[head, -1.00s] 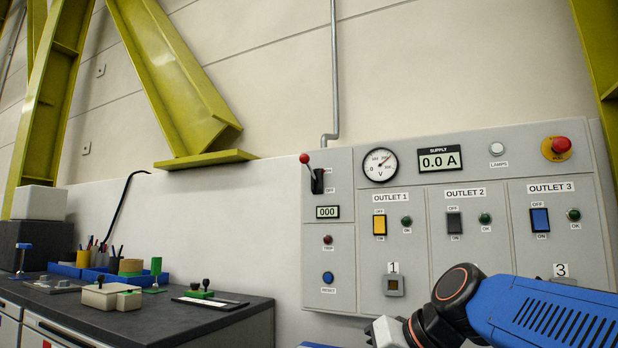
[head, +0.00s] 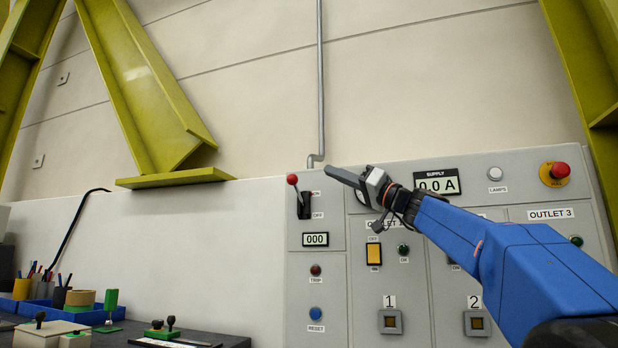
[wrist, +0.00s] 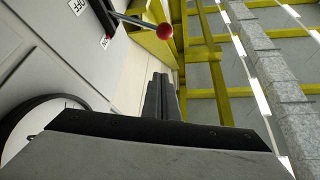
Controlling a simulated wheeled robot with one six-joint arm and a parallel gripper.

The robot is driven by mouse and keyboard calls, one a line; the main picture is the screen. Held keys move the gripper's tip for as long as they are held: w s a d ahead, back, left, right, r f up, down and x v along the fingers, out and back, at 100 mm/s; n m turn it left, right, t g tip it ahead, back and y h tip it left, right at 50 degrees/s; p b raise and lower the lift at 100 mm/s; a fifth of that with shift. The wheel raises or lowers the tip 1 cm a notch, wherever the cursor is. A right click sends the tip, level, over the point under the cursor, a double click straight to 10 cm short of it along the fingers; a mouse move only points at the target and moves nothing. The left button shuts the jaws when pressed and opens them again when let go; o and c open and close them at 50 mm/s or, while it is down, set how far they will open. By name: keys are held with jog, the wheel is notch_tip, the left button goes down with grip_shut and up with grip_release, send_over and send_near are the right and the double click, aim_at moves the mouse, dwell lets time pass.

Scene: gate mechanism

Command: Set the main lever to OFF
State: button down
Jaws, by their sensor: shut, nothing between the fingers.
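The main lever is a thin rod with a red ball knob (head: 292,179) above a black slot plate (head: 304,206) at the panel's upper left. It is up, at the ON end, with the OFF label below. The knob (wrist: 165,31) and rod also show at the top of the wrist view, beside the ON and OFF labels. My gripper (head: 331,171) is just right of the knob in the head view, its fingers shut and empty, pointing left. The shut fingers (wrist: 161,97) show in the wrist view, apart from the knob. The gripper hides the gauge.
The grey panel (head: 265,285) carries a 000 display (head: 315,239), a yellow outlet switch (head: 374,254), a red emergency button (head: 560,170) and several small buttons. My blue arm covers part of the outlets. A workbench with small items is at lower left. Space left of the lever is clear.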

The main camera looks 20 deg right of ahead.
aim_at(296, 177)
jog(key=w+a, duration=0.5)
jog(key=a, duration=0.2)
jog(key=shift+w+a+r, duration=0.2)
jog(key=shift+w+r, duration=0.1)
jog(key=shift+r, duration=0.15)
dwell(0.5)
jog(key=shift+s+f+n, duration=0.1)
jog(key=shift+f+n, duration=0.05)
jog(key=shift+n, duration=0.15)
jog(key=shift+s+a+f+n+g+y, duration=0.2)
jog(key=shift+f+n+g+y, duration=0.4)
jog(key=shift+n, duration=0.35)
jog(key=shift+s+a+f+n+g+y, duration=0.2)
jog(key=shift+f+n+g+y, duration=0.35)
jog(key=shift+n, duration=0.4)
notch_tip(296, 177, down, 9)
jog(key=n+g+y, duration=0.3)
jog(key=n+g, duration=0.3)
jog(key=n, duration=0.5)
jog(key=shift+g, duration=0.35)
jog(key=shift+f, duration=0.2)
jog(key=shift+s+r, duration=0.1)
